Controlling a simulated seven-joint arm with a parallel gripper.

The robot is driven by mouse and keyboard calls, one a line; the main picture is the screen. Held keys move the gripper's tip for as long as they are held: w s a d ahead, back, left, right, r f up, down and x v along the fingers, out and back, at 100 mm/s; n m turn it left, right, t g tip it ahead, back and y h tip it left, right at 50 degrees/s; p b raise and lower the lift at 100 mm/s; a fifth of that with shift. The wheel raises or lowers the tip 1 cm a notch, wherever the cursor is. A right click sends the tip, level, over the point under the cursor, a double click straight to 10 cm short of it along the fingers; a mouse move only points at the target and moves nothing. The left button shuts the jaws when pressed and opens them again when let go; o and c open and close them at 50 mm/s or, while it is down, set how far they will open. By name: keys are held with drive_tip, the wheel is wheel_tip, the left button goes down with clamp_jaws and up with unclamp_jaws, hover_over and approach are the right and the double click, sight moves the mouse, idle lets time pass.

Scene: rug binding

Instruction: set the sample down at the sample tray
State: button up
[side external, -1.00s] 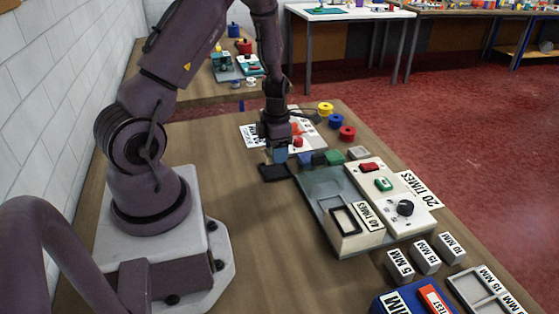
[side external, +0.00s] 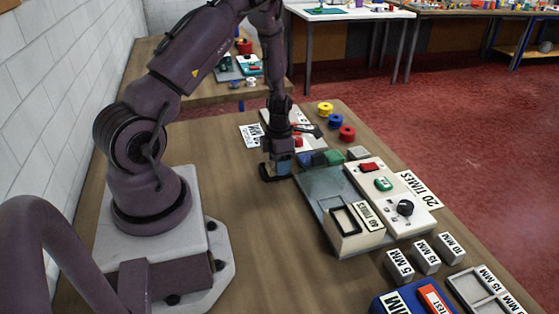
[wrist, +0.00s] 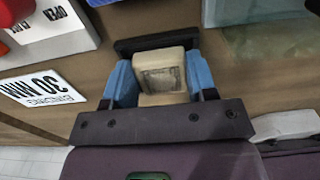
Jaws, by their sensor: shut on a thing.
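The sample, a beige block with a grey woven square on its face (wrist: 162,81), sits between the two blue fingers of my gripper (wrist: 162,84) in the wrist view. My gripper is shut on it. The sample tray is black and low; its far rim (wrist: 155,42) shows just beyond the sample, and its left edge (side external: 264,175) shows below my gripper (side external: 279,168) in the side view. The gripper is low over the tray. The fingers hide the sample in the side view, so I cannot tell whether it touches the tray floor.
A grey-green plate (side external: 322,188) with a white control box (side external: 385,192) lies to the right. Blue and green blocks (side external: 334,157) stand close by the gripper. A 30 MM card (wrist: 43,88) lies on the wooden bench, which is clear towards my base.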

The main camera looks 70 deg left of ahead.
drive_tip(key=shift+f, duration=0.45)
drive_tip(key=o, duration=0.8)
drive_tip(key=shift+w, duration=0.1)
drive_tip(key=shift+o, duration=0.6)
wheel_tip(320, 180, up, 13)
drive_tip(key=shift+f, duration=0.15)
drive_tip(key=d+r+m+t, duration=0.3)
drive_tip(key=d+r+m, duration=1)
drive_tip(key=r+m, duration=0.15)
drive_tip(key=s+d+r+m+t, duration=0.1)
drive_tip(key=s+d+r+m, duration=0.3)
drive_tip(key=m, duration=0.6)
drive_tip(key=s+d+r+m+t, duration=0.1)
drive_tip(key=s+d+r+m, duration=0.3)
drive_tip(key=m, duration=0.7)
drive_tip(key=shift+s+d+t, duration=0.3)
drive_tip(key=shift+s+d, duration=0.55)
drive_tip(key=shift+d, duration=0.4)
